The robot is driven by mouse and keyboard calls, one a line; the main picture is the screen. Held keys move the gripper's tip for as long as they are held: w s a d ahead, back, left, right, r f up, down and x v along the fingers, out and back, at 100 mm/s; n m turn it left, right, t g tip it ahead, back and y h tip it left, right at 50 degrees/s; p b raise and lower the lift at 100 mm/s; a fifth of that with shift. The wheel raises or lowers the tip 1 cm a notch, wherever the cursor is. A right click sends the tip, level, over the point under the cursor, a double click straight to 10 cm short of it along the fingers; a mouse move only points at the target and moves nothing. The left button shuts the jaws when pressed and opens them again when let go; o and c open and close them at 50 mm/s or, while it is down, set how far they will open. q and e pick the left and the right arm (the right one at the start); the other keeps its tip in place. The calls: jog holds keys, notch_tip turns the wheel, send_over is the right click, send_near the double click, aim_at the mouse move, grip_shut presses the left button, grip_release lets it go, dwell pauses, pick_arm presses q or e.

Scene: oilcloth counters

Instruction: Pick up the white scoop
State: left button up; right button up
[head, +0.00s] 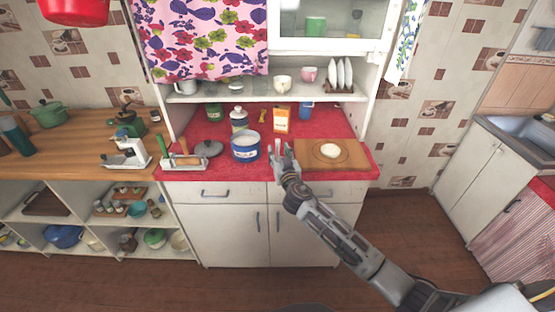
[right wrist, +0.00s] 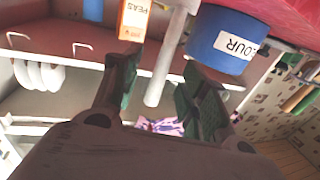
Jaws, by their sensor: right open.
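In the right wrist view, a pale white rod (right wrist: 167,62), which looks like the handle of the white scoop, runs down between my right gripper's fingers. Its other end runs off the top edge, so the bowl of the scoop is hidden. My right gripper (head: 281,148) is open, with one finger on each side of the rod (right wrist: 158,68); contact cannot be told. In the head view it is just right of the blue flour pot (head: 245,153), above the red counter. The scoop is hard to make out there. My left gripper is not in view.
The flour pot (right wrist: 220,42) is close beside one finger. An orange peas box (head: 281,122) stands behind the gripper. A wooden board (head: 352,160) with a pale dough round (head: 330,151) lies to the right.

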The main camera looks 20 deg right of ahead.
jog(key=shift+w+d, duration=0.1)
jog(key=shift+w, duration=1.2)
grip_shut()
